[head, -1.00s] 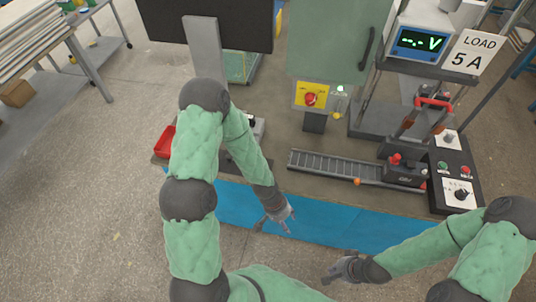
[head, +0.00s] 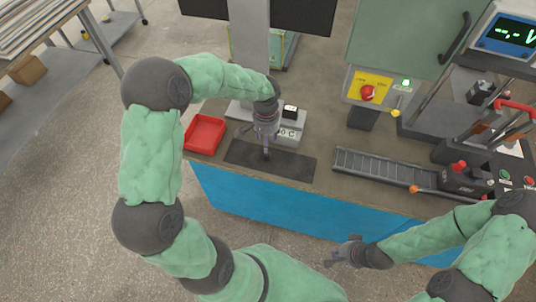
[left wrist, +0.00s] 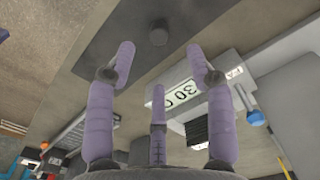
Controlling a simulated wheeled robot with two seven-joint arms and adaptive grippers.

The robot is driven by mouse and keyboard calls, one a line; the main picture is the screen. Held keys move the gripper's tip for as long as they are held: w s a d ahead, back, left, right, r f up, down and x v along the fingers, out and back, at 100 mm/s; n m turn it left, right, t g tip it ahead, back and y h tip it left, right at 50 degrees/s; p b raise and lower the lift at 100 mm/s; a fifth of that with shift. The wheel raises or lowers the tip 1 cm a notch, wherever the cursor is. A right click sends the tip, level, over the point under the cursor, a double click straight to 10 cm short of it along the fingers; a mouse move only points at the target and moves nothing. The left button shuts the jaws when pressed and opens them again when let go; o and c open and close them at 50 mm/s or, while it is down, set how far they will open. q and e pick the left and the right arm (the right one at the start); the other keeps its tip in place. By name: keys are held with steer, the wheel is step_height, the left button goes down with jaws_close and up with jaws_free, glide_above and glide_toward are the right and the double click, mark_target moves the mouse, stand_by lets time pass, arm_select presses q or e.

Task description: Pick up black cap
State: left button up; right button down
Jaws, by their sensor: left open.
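The black cap (left wrist: 158,33) is a small dark round piece on the dark mat (left wrist: 130,70) in the left wrist view. In the head view the mat (head: 240,155) lies on the table, and I cannot clearly separate the cap from my fingertips there. My left gripper (head: 266,148) points down above the mat. In the left wrist view its purple fingers (left wrist: 160,70) are spread and empty, with the cap beyond their tips. My right gripper (head: 338,254) hangs in front of the blue table front, its fingers apart and empty.
A red tray (head: 205,134) stands left of the mat. A grey device with a "30 °C" display (head: 288,132) is just behind my left gripper. A ribbed rail (head: 385,168) and a test station with red knobs (head: 458,167) fill the right side.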

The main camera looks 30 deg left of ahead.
mark_target(267, 155)
arm_select(q)
step_height(267, 155, down, 4)
steer(key=shift+f+b, duration=0.1)
steer(key=shift+b, duration=0.5)
step_height(267, 155, down, 5)
steer(key=b, duration=0.2)
steer(key=shift+d+b, duration=0.1)
steer(key=shift+b, duration=0.2)
steer(key=c, duration=0.9)
